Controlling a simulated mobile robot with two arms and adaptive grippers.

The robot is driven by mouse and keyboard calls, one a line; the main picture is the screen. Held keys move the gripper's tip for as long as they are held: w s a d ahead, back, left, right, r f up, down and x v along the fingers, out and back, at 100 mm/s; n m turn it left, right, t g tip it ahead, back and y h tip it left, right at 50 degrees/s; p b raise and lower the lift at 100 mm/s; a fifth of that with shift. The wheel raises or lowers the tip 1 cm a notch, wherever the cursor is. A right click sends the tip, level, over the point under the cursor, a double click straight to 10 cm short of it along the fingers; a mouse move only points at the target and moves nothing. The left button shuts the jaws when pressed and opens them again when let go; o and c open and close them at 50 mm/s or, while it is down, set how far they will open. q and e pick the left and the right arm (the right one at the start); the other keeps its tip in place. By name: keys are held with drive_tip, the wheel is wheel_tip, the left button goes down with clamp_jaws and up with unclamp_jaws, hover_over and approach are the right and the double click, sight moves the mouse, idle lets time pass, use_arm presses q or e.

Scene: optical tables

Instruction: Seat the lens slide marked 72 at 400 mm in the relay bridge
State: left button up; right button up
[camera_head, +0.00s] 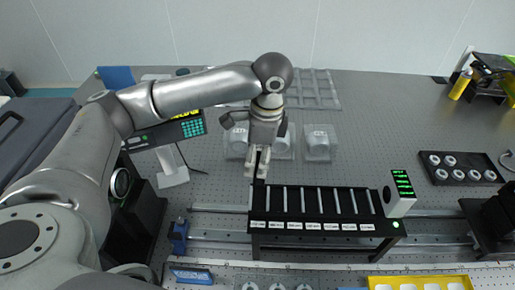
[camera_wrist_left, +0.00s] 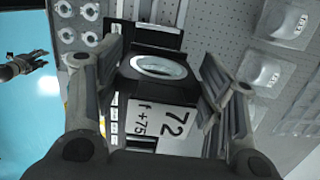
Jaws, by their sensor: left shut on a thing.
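The lens slide (camera_wrist_left: 175,118) shows in the left wrist view as a dark plate with a round lens and a white label reading 72 and f +75. My left gripper (camera_wrist_left: 160,95) is shut on it, one finger at each side. In the head view my left gripper (camera_head: 258,170) points down at the left end of the relay bridge (camera_head: 310,205), a black rack with upright bars and white position labels. I cannot read the labels or tell whether the slide touches the bridge. A dark gripper shape (camera_wrist_left: 25,65), probably my right one, shows small at the left wrist view's left edge.
Clear domed cases (camera_head: 320,143) stand behind the bridge. A display with green text (camera_head: 400,194) stands at its right end. A tray of rings (camera_head: 460,167) lies at right, a yellow tray (camera_head: 420,283) in front.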

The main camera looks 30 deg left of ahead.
use_arm(q)
drive_tip(key=shift+f, duration=0.7)
drive_tip(key=shift+s+f, duration=0.1)
drive_tip(key=shift+f, duration=0.85)
drive_tip(key=shift+f+b, duration=0.65)
drive_tip(key=shift+f, duration=0.55)
drive_tip(key=shift+f+b, duration=0.35)
drive_tip(key=shift+b, duration=0.25)
drive_tip(key=shift+d+f, duration=0.1)
drive_tip(key=shift+f, duration=0.05)
wheel_tip(320, 180, down, 2)
drive_tip(key=shift+f, duration=0.9)
use_arm(e)
drive_tip(key=shift+w+a+f, duration=0.2)
drive_tip(key=shift+w+f, duration=0.3)
drive_tip(key=shift+f, duration=0.15)
drive_tip(key=shift+w+a+f, duration=0.2)
drive_tip(key=shift+w+f, duration=0.3)
drive_tip(key=shift+f, duration=0.15)
